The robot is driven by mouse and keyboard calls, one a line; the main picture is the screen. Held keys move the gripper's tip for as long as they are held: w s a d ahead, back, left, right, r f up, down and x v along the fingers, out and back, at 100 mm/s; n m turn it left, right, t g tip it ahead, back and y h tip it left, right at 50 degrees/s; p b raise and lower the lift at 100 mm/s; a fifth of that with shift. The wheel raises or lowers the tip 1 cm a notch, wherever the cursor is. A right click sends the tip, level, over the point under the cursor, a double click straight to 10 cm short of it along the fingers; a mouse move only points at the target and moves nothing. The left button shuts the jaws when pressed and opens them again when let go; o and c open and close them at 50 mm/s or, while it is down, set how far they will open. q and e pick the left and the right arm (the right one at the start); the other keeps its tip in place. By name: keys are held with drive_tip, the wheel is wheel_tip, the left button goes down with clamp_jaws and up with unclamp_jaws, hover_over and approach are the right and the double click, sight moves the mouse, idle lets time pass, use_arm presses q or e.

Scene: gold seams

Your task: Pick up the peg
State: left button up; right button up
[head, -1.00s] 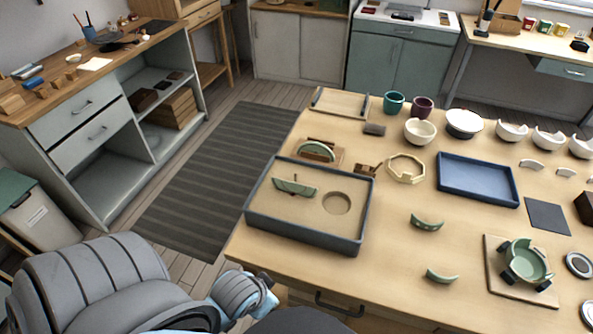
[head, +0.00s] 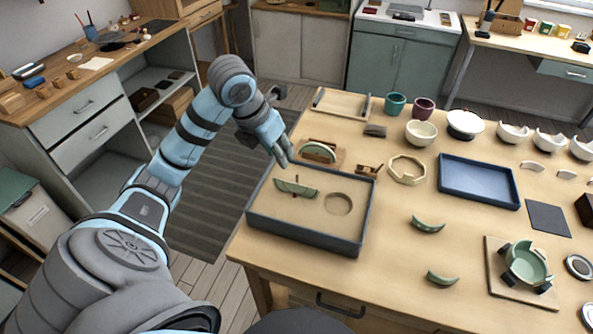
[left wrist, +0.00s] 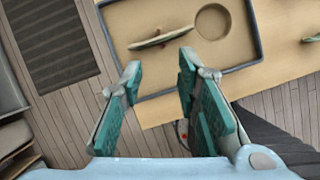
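A thin brown upright piece, which looks like the peg (head: 296,179), stands at a green curved shard (head: 285,186) in the left part of the grey-rimmed tray (head: 300,236). Whether it is stuck in the shard or beside it I cannot tell. The shard also shows in the left wrist view (left wrist: 150,43), beyond the fingertips. My left gripper (head: 285,157) is above the tray's far left side, fingers pointing down. In the left wrist view the two teal-padded fingers (left wrist: 158,66) are apart with nothing between them. My right gripper is not in view.
The tray has a round recess (head: 338,204) right of the shard. Behind it stand a wooden holder with a green arc (head: 318,151) and a small brown block (head: 368,170). A blue tray (head: 478,181), bowls and loose green shards (head: 428,225) lie further right.

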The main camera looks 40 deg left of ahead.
use_arm(q)
drive_tip(key=b, duration=0.5)
approach(297, 174)
wheel_tip(297, 174, down, 2)
drive_tip(key=s, duration=0.1)
drive_tip(key=b+x, duration=0.1)
drive_tip(key=x, duration=0.1)
drive_tip(key=w+x, duration=0.1)
drive_tip(key=x, duration=0.1)
drive_tip(key=b+x, duration=0.1)
drive_tip(key=x, duration=0.1)
drive_tip(key=shift+w+r+b, duration=0.2)
drive_tip(key=shift+w+b, duration=0.05)
drive_tip(key=shift+b, duration=0.1)
drive_tip(key=shift+w+f, duration=0.25)
drive_tip(key=shift+f, duration=0.1)
clamp_jaws()
